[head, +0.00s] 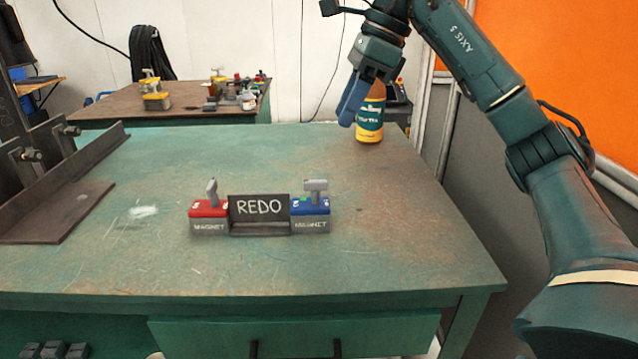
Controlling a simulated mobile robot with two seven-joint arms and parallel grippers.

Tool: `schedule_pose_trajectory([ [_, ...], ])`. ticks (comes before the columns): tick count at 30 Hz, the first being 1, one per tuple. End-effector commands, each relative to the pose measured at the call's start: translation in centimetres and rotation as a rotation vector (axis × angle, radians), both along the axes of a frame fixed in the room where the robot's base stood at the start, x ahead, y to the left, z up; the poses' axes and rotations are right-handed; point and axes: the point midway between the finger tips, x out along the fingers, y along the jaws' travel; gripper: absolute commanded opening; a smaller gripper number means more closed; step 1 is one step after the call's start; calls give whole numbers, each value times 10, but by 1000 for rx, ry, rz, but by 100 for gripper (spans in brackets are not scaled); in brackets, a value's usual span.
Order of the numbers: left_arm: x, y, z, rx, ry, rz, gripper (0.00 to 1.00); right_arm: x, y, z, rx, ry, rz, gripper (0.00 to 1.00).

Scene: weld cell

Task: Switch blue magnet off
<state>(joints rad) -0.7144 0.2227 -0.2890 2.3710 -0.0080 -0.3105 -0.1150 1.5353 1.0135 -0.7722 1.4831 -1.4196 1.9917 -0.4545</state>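The blue magnet (311,208) sits on the green table at the right end of a dark REDO plate (258,207). It has a blue top, a grey base marked MAGNET and a grey T-shaped handle (316,190) standing up. A small green patch shows at the top's left. A red magnet (209,210) with a similar raised handle sits at the plate's left end. My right gripper (353,106), with blue fingers, hangs pointing down at the table's far right, well behind the blue magnet. Its fingers overlap in this view, so their gap is unclear. My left gripper is out of view.
A bottle (370,122) with a blue and yellow label stands right behind my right gripper's fingers; contact is unclear. A dark steel angle fixture (60,205) lies at the left. The table (250,160) is clear between the magnets and bottle. A second table (190,103) stands behind.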

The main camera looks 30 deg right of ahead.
Motion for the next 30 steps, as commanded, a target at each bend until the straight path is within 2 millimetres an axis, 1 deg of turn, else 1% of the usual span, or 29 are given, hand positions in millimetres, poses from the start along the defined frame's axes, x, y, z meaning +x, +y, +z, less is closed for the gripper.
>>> schedule_pose_trajectory([
  [2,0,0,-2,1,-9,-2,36,-2,-4,-2,-14,-1,-6,31],
  [5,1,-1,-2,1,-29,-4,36,0,-2,-10,-16,2,-7,31],
  [8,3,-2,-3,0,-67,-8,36,3,4,-26,-16,3,-6,31],
  [15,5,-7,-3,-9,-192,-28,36,12,21,-74,-15,2,-6,31],
  [21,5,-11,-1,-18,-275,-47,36,19,33,-104,-13,1,-4,31],
  [25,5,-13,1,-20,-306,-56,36,22,37,-115,-14,1,-5,31],
  [30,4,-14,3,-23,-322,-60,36,23,39,-120,-12,-1,-6,31],
])
